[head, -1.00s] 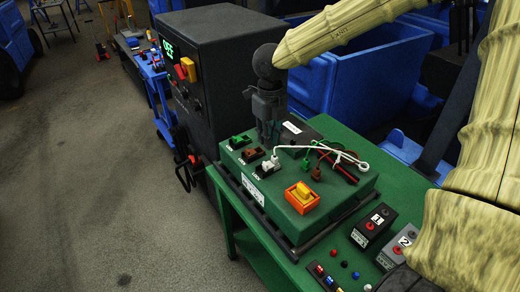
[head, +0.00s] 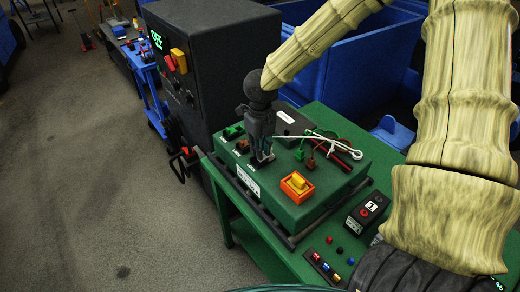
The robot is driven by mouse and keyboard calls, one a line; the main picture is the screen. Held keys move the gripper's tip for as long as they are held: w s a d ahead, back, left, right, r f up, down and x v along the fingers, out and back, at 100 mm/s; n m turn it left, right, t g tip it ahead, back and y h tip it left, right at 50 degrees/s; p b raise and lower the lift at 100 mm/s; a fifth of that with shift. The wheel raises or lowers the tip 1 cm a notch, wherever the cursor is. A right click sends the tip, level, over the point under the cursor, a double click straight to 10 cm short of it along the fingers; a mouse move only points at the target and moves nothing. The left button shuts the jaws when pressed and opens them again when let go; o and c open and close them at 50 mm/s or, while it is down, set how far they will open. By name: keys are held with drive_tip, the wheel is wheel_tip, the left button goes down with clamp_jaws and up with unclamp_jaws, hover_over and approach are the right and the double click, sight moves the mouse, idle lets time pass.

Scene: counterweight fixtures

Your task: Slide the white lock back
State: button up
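The white lock (head: 263,160) sits on the sloped green box (head: 327,196), in a row with a green lock (head: 233,131) and a brown lock (head: 243,145). It is mostly hidden behind my gripper (head: 264,152), whose fingers point down right at it. A white cable runs from this spot to the right. The gripper is small and dark here, so I cannot tell whether the fingers are closed on the lock or only around it.
An orange switch with a yellow knob (head: 297,184) stands on the box front. Green, brown and red cables (head: 335,148) lie at the right. A dark cabinet (head: 222,50) stands behind left. A small numbered black box (head: 367,211) and coloured buttons are on the green table.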

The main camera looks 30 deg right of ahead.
drive_tip(key=shift+f, duration=0.7)
clamp_jaws()
drive_tip(key=shift+a+p, duration=0.35)
drive_tip(key=shift+a, duration=0.45)
unclamp_jaws()
drive_tip(key=shift+a, duration=0.1)
drive_tip(key=shift+r, duration=0.1)
wheel_tip(320, 180, up, 12)
